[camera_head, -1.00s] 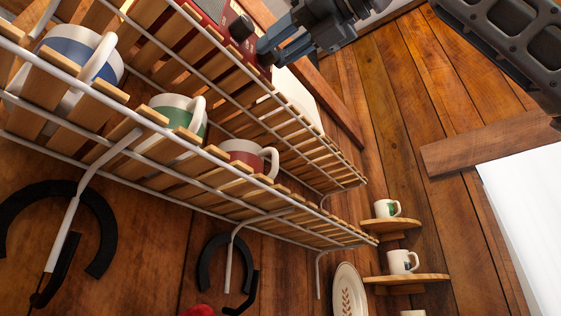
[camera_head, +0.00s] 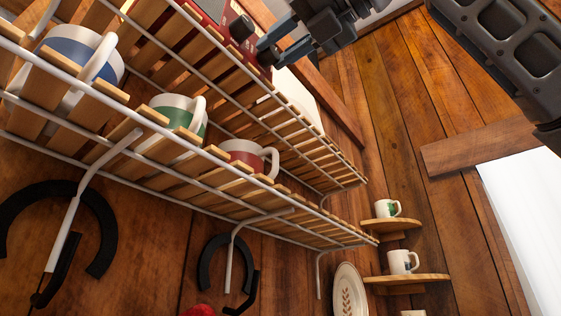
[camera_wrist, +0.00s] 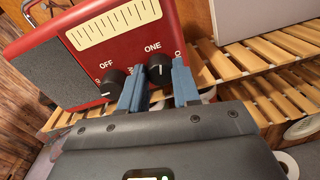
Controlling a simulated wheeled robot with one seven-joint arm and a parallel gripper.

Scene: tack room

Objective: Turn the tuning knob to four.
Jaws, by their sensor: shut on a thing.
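The red radio (camera_wrist: 150,28) stands on the upper slatted shelf, with a cream dial strip and a grey speaker panel in the wrist view. My gripper (camera_wrist: 158,92) has its two blue-grey fingers on either side of the right-hand black knob (camera_wrist: 160,68), shut on it. "ONE" is printed just above this knob; more lettering to its right is cut off. A second black knob (camera_wrist: 112,82), by "OFF", sits just left of the fingers. In the head view the radio (camera_head: 212,10) is partly cut off, and my gripper (camera_head: 264,52) is at its right end.
The wire rack (camera_head: 210,152) has wooden slats. Below the radio are a blue mug (camera_head: 72,52), a green mug (camera_head: 172,113) and a red mug (camera_head: 240,152). A pale panel (camera_wrist: 260,15) stands close on the radio's right. Small wall shelves (camera_head: 412,278) hold more mugs.

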